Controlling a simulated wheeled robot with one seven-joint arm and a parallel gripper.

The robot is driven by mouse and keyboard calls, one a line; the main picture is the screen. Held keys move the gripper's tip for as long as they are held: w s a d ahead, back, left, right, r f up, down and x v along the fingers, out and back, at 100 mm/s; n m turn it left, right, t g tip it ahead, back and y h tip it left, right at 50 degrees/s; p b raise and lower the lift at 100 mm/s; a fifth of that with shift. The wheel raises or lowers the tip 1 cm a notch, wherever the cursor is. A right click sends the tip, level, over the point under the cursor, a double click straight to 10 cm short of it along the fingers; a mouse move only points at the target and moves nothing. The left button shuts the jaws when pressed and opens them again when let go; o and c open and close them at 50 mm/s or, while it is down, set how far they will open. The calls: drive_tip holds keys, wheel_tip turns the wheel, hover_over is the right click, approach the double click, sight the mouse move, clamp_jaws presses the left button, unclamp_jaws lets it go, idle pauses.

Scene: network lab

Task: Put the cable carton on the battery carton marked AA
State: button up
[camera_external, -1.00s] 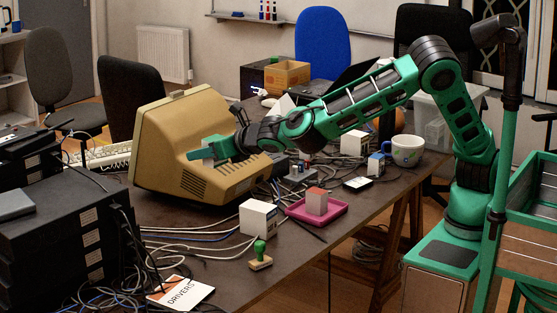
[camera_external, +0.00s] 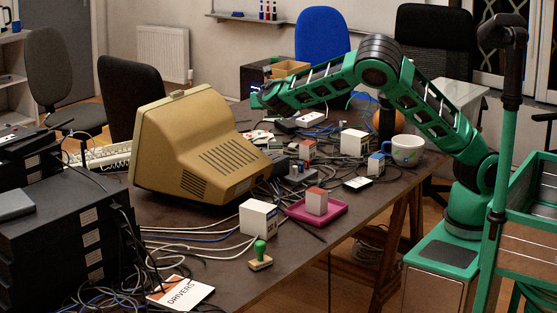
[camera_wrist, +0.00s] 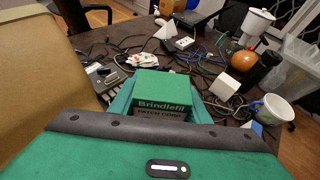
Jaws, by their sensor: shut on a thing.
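My gripper (camera_wrist: 158,104) is shut on the cable carton (camera_wrist: 162,84), a box with a green top and the words "Brindlefil" and "patch cord". In the external view my gripper (camera_external: 262,96) is raised over the far part of the table, behind the beige monitor, and I cannot make out the carton there. Several small cartons stand on the table: a white one (camera_external: 258,219) near the front, a red-topped one (camera_external: 316,203) on a pink tray, a blue-and-white one (camera_external: 376,165), another red-topped one (camera_external: 307,148) and a plain white one (camera_external: 354,143). No AA mark is legible.
The beige monitor (camera_external: 190,145) is a large obstacle at left. Cables run between the cartons. The pink tray (camera_external: 333,217) has bare rim showing.

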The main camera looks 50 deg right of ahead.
drive_tip(key=s+d+m+g+h, duration=0.1)
drive_tip(key=s+d+m+g, duration=0.2)
drive_tip(key=d, duration=0.7)
drive_tip(key=s+d+m+g+h, duration=0.1)
drive_tip(key=s+d+m+g, duration=0.15)
drive_tip(key=d, duration=0.75)
drive_tip(key=s+d+m+g+h, duration=0.1)
drive_tip(key=s+d+m+g, duration=0.2)
drive_tip(key=d, duration=0.7)
drive_tip(key=d+f, duration=1.1)
drive_tip(key=f, duration=0.4)
drive_tip(key=shift+d+n, duration=0.35)
drive_tip(key=shift+d, duration=0.05)
drive_tip(key=shift+f, duration=0.2)
drive_tip(key=o, duration=1.1)
drive_tip(key=shift+w+r, duration=0.1)
